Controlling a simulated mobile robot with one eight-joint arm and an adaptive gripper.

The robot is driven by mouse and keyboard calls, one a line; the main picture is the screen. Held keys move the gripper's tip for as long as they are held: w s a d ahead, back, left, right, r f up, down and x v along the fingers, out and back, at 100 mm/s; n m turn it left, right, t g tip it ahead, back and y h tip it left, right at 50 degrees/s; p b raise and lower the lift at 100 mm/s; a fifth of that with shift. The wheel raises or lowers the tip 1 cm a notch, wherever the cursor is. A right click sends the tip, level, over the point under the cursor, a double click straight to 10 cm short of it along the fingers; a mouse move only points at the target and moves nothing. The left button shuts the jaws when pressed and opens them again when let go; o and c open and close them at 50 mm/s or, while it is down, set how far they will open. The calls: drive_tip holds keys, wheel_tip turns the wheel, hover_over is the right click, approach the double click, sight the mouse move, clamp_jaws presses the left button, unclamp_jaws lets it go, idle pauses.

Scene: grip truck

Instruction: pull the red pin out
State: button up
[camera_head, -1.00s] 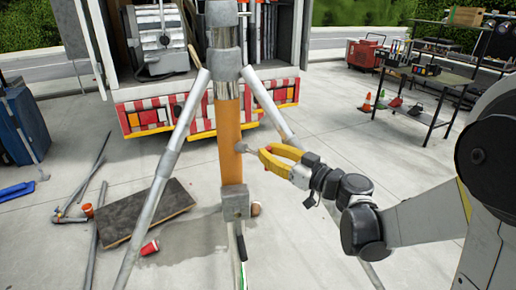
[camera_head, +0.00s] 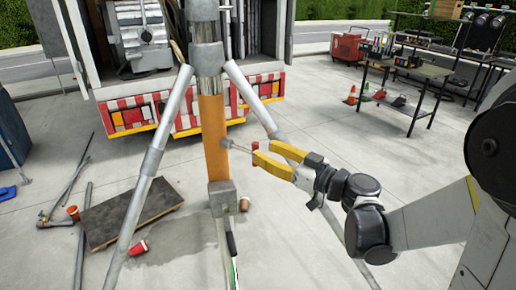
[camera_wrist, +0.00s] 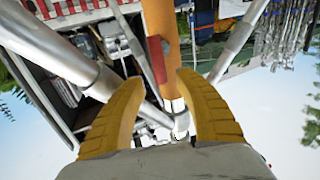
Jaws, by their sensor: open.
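The upright orange post (camera_head: 214,140) stands between silver tripod legs in the head view. The red pin (camera_head: 255,146) sticks out of the post's right side on a thin grey shaft. My gripper (camera_head: 262,158) has yellow fingers and is right of the post, with its tips close to the pin's red end. In the wrist view, the red pin (camera_wrist: 156,60) lies in front of the orange post (camera_wrist: 168,40), in line with the gap between the fingertips (camera_wrist: 152,78). The gripper is open, with nothing visibly clamped. Part of the red end is hidden by a finger in the head view.
The truck's striped rear (camera_head: 150,112) is behind the post. A tool table (camera_head: 405,75) stands at back right. The ground between is mostly clear.

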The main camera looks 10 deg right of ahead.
drive_tip(key=v, duration=0.8)
drive_tip(key=shift+s, duration=0.25)
drive_tip(key=shift+d, duration=0.1)
drive_tip(key=s+a+f+m+g+h+b, duration=0.2)
drive_tip(key=s+a+f+m+g+h, duration=0.25)
drive_tip(key=f, duration=0.45)
drive_tip(key=s+d+f+m+g+h+b, duration=0.1)
drive_tip(key=s+d+h, duration=0.1)
drive_tip(key=s, duration=0.3)
drive_tip(key=s+d+f+m+g+h+b, duration=0.1)
drive_tip(key=s+d+f+m+h, duration=0.1)
drive_tip(key=s+h, duration=0.3)
drive_tip(key=shift+s+d, duration=0.3)
drive_tip(key=shift+s, duration=0.35)
